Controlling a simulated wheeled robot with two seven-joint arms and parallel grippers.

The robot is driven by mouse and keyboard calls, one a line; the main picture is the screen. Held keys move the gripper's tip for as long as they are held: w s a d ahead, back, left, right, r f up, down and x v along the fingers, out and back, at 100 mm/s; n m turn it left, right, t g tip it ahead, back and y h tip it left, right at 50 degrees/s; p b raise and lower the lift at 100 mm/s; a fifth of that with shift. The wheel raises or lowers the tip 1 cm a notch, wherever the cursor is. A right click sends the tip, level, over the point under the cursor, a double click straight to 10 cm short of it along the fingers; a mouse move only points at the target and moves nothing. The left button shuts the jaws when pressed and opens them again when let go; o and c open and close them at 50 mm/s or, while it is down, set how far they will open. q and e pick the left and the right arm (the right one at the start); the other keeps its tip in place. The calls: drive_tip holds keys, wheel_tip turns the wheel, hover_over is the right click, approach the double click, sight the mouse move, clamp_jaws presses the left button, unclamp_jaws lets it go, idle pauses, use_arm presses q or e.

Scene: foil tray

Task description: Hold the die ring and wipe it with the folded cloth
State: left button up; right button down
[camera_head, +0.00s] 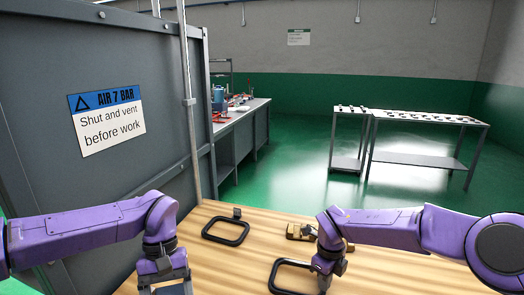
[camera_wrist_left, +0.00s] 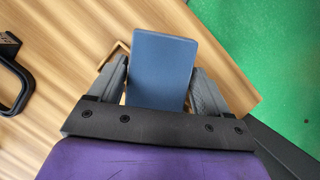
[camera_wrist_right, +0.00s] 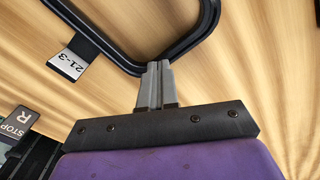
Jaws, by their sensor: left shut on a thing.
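A blue folded cloth (camera_wrist_left: 160,70), flat and rectangular, is between the fingers of my left gripper (camera_wrist_left: 160,92), which is shut on it. In the head view the left gripper (camera_head: 165,280) is at the bottom edge, over the wooden table. A black rounded die ring (camera_wrist_right: 135,62) with a tag marked 21-3 (camera_wrist_right: 68,64) lies on the table; it also shows in the head view (camera_head: 273,276). My right gripper (camera_wrist_right: 160,66) has its fingers together at a corner of this ring; no part of the ring shows between them. Its tips are hidden in the head view (camera_head: 325,280).
A second black ring (camera_head: 226,241) with a tag lies on the table (camera_head: 200,270) to the left. A tan and black object (camera_head: 301,231) lies behind the right gripper. A grey panel (camera_head: 130,170) stands at the left. Benches (camera_head: 420,116) stand far back on the green floor.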

use_arm(q)
drive_tip(key=shift+r+p, duration=1.95)
drive_tip(key=shift+r, duration=0.25)
use_arm(e)
drive_tip(key=shift+r, duration=2.8)
use_arm(q)
drive_tip(key=shift+s, duration=0.1)
drive_tip(key=shift+f, duration=0.1)
